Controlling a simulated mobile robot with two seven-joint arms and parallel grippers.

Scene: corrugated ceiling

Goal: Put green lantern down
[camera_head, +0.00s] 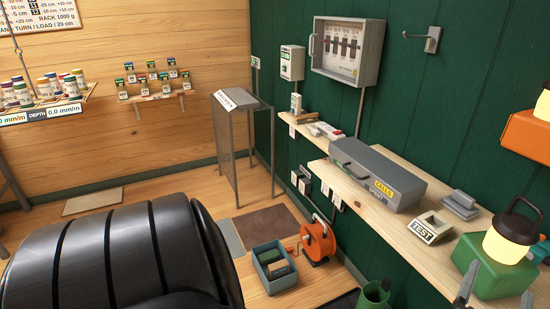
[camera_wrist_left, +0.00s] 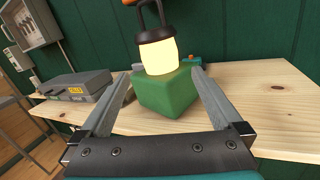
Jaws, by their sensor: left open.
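The green lantern (camera_head: 487,277) has a green block base, a glowing cream lamp and a dark cap with a loop handle. It stands upright on the pale wooden shelf (camera_head: 422,262) at the right of the head view. In the left wrist view the lantern (camera_wrist_left: 165,98) is between the fingers, its base resting on the shelf top. My left gripper (camera_head: 495,292) is open, with one finger on each side of the base. Small gaps seem to show beside the base, but contact is hard to tell. My right gripper is not in view.
A grey case (camera_head: 378,172), a TEST block (camera_head: 429,228) and a grey stacked item (camera_head: 460,204) stand on the shelf left of the lantern. An orange lantern (camera_head: 526,135) is higher at the right edge. Bare shelf shows right of the green lantern in the wrist view.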

